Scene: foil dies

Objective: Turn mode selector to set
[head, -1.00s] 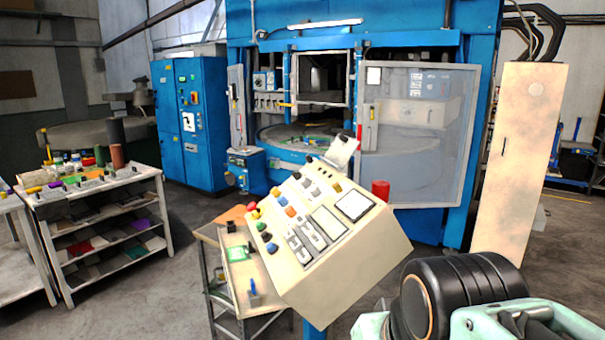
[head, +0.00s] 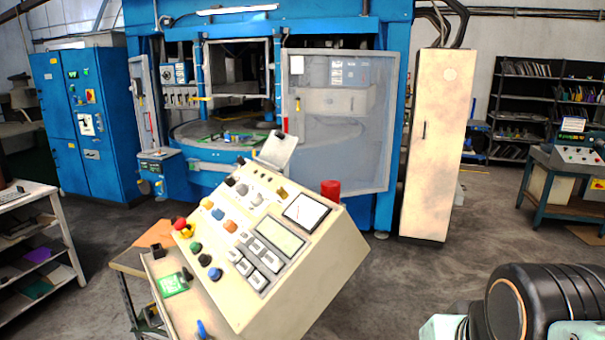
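A beige sloped control panel (head: 300,285) stands tilted in the middle of the head view. Labels are too small to read, so I cannot tell which control is the mode selector. Part of my arm, black and pale teal, shows at the bottom right, apart from the panel. My gripper's fingers are not visible.
A side table (head: 168,265) stands against the panel's left. A red cylinder (head: 330,189) sits at its top right corner. Behind are a blue press (head: 400,100), a mesh door (head: 340,150) and a tall beige cabinet (head: 436,150). Floor right of the panel is clear.

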